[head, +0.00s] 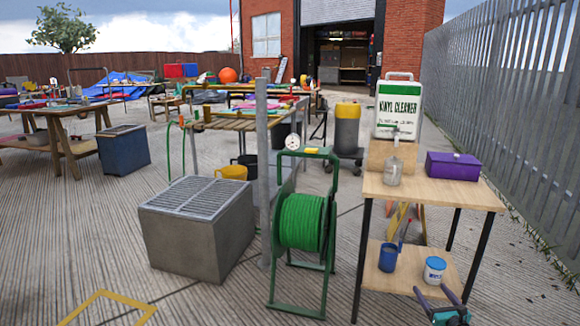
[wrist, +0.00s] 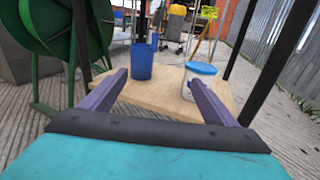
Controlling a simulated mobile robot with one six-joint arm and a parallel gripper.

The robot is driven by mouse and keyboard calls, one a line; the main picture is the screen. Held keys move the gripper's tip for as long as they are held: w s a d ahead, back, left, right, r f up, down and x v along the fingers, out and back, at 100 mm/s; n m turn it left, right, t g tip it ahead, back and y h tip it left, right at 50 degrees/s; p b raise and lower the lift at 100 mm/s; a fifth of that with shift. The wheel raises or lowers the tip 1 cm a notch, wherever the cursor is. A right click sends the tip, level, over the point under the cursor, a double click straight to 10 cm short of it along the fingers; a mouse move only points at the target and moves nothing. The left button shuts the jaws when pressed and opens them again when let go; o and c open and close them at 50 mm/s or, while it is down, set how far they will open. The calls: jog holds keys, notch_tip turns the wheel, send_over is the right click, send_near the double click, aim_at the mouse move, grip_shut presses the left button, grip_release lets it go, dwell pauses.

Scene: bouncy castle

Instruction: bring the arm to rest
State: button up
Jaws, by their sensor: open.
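My gripper (head: 440,297) shows at the lower right of the head view, low in front of the wooden shelf table. Its two purple-grey fingers are spread apart and empty. In the wrist view my gripper (wrist: 158,82) points at the table's lower shelf (wrist: 165,98). A blue cup (wrist: 142,62) stands on that shelf near the left finger. A white tub with a blue lid (wrist: 198,75) stands near the right finger, which hides part of it. I cannot tell whether either finger touches the tub or the shelf.
A green hose reel (head: 302,222) stands left of the table. A metal fence (head: 500,90) runs along the right. Paving lies clear at front left.

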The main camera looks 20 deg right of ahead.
jog(key=w+a+r+y+p, duration=0.25)
jog(key=w+a+p, duration=0.45)
jog(key=a, duration=0.7)
jog(key=w+a+r+y+p, duration=0.25)
jog(key=w+a+p, duration=0.4)
jog(key=a, duration=0.65)
jog(key=w+a+m+g+h+p, duration=0.15)
jog(key=a+m+g+p, duration=0.4)
jog(key=a, duration=1.35)
jog(key=s+a+f+m+g+p, duration=0.25)
jog(key=s+a+m+p, duration=0.3)
jog(key=s, duration=0.35)
jog(key=s+a+f+m+g+p, duration=0.2)
jog(key=s+a+m+g+p, duration=0.25)
jog(key=s+a+m, duration=0.35)
jog(key=s+a+r+m+g, duration=0.1)
jog(key=s+m+g, duration=0.4)
jog(key=s, duration=0.8)
jog(key=s+a+r+m+g+y+p, duration=0.1)
jog(key=s+a+m+g, duration=0.2)
jog(key=s, duration=1.1)
jog(key=m+g, duration=0.2)
jog(key=m, duration=0.3)
jog(key=shift+r+m, duration=0.2)
jog(key=shift+m, duration=0.1)
